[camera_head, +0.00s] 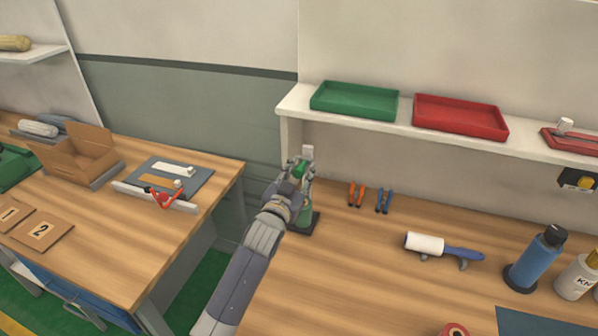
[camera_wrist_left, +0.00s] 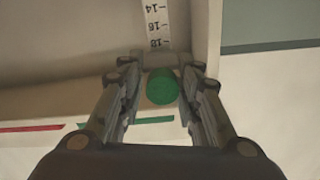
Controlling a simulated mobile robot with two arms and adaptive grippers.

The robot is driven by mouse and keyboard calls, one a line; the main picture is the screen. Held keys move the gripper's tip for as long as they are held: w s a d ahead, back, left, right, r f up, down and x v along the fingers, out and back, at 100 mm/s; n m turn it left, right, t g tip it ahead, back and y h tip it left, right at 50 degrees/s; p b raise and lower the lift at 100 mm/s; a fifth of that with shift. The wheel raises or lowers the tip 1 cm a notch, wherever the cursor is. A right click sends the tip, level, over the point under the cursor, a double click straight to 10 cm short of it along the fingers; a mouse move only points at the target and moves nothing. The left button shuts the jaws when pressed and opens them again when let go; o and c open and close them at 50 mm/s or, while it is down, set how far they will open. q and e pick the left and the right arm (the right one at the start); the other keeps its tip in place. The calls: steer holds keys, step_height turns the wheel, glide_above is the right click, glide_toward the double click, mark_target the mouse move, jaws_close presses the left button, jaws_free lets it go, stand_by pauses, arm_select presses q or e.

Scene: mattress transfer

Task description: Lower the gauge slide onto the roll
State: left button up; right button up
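My left gripper (camera_head: 300,172) is at the upright gauge by the left end of the shelf. In the left wrist view its fingers (camera_wrist_left: 163,78) close in on both sides of the gauge slide, which shows a round green knob (camera_wrist_left: 162,88). The gauge's white scale (camera_wrist_left: 157,25), with dark numbers, runs up behind it; its top (camera_head: 308,152) shows above the gripper in the head view. A green roll (camera_head: 305,214) stands on a dark base (camera_head: 303,228) below the gripper, partly hidden by my arm. My right gripper is out of view.
A shelf (camera_head: 290,104) above carries a green tray (camera_head: 355,100) and a red tray (camera_head: 460,117). The bench front is mostly clear.

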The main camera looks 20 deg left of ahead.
arm_select(q)
steer(key=shift+a, duration=0.1)
jaws_close()
steer(key=shift+f, duration=0.15)
steer(key=shift+f+b, duration=0.3)
steer(key=shift+b, duration=0.05)
step_height(320, 180, down, 8)
steer(key=b, duration=0.5)
steer(key=shift+r, duration=0.25)
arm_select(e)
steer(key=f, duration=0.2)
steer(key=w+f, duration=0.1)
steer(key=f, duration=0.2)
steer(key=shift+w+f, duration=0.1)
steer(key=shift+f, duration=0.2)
arm_select(q)
steer(key=o, duration=0.7)
jaws_free()
steer(key=shift+a, duration=0.15)
